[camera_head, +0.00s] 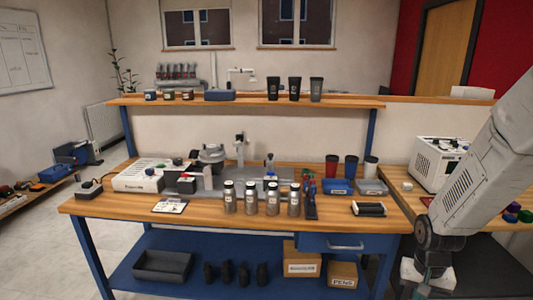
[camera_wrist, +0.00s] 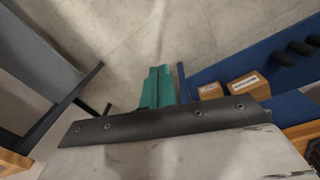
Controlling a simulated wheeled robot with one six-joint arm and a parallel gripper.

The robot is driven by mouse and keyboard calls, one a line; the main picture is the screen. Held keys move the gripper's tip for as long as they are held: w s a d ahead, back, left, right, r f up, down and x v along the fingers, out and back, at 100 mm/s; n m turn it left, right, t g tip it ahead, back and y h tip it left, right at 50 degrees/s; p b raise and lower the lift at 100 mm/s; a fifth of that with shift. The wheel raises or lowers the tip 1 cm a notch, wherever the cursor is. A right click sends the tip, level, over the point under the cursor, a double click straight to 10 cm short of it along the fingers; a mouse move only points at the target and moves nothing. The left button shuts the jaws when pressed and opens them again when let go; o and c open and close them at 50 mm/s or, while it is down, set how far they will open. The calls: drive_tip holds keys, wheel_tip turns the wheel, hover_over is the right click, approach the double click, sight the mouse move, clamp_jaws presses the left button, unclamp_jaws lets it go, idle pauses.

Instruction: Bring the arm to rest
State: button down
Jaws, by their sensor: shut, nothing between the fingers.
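My arm hangs at the right of the head view, in front of the gap between the workbench and the right-hand table. Its end points down. My gripper shows in the wrist view as two teal fingers (camera_wrist: 159,72), side by side and touching, with nothing between them. Below the fingertips is grey tiled floor (camera_wrist: 125,35).
The wooden workbench (camera_head: 130,204) carries several steel cylinders and a laser marker (camera_head: 211,154). Its blue lower shelf holds cardboard boxes (camera_head: 302,265), also near my gripper in the wrist view (camera_wrist: 246,84). A white device (camera_head: 436,163) stands on the right-hand table.

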drive_tip(key=s+a+r+n, duration=0.1)
drive_tip(key=s+a+r, duration=0.2)
drive_tip(key=s+r, duration=0.3)
drive_tip(key=s+a+r+n+t, duration=0.1)
drive_tip(key=s+a+r, duration=0.3)
drive_tip(key=r, duration=0.6)
drive_tip(key=s+a+r+n, duration=0.3)
drive_tip(key=s+a+r, duration=0.1)
drive_tip(key=s+r, duration=0.5)
drive_tip(key=shift+t, duration=0.4)
drive_tip(key=c, duration=2.1)
unclamp_jaws()
drive_tip(key=shift+s+a, duration=0.1)
drive_tip(key=shift+c, duration=0.2)
